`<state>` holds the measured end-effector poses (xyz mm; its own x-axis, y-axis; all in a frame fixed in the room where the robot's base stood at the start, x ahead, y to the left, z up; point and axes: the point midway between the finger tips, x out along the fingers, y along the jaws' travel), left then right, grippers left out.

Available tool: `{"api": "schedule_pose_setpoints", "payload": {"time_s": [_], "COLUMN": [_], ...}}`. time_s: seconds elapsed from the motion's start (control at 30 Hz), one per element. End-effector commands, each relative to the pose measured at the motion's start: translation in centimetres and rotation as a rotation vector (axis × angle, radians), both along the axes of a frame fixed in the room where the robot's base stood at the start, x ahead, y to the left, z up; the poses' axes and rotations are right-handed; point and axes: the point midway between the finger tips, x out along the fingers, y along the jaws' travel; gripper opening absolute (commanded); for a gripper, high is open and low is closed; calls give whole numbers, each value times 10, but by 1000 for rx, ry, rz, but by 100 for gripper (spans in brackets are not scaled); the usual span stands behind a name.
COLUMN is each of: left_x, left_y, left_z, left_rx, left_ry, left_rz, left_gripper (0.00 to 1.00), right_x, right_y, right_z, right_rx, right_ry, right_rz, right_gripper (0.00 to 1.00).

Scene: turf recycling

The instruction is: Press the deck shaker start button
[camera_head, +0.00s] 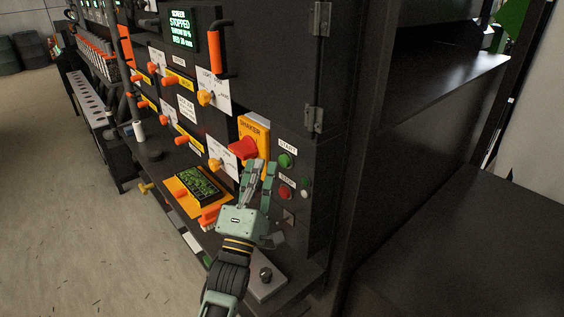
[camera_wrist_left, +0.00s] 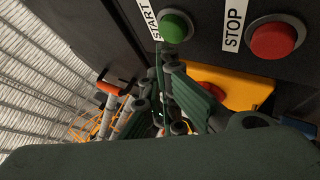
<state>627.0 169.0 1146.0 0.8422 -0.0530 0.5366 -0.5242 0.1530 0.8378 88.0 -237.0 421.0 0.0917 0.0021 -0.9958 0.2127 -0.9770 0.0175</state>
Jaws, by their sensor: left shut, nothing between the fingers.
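The green START button (camera_head: 286,160) sits on the dark upright panel, under a white START label (camera_head: 288,146). In the left wrist view the green button (camera_wrist_left: 176,26) is at the top, with the red STOP button (camera_wrist_left: 273,40) to its right. The STOP button also shows below START in the head view (camera_head: 285,192). My left gripper (camera_head: 262,166) is in front of the panel, just left of the START button, shut and empty, with its fingers pointing up. Its fingers (camera_wrist_left: 176,85) show below the green button in the wrist view; contact cannot be seen. My right gripper is out of view.
A red handle on a yellow SHAKER plate (camera_head: 262,127) is close beside my fingers. A screen (camera_head: 181,28) reads STOPPED. Several orange knobs and a yellow tray (camera_head: 178,186) with a green-patterned piece lie left. A dark cabinet (camera_head: 450,240) stands right. Open floor (camera_head: 60,200) is at left.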

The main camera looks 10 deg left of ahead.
Motion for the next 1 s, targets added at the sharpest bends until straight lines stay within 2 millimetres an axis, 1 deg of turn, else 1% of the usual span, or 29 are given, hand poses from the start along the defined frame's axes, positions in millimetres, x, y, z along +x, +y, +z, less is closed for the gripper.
{"api": "schedule_pose_setpoints", "payload": {"time_s": [0.57,1.0], "left_x": [0,7], "left_y": [0,-5], "left_z": [0,0], "left_rx": [0,0], "left_ry": [0,0], "left_rz": [0,0], "left_gripper": [0,0], "right_x": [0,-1], "right_y": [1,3], "right_z": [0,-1], "right_rx": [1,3], "right_ry": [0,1], "right_rz": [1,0], "right_gripper": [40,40]}}
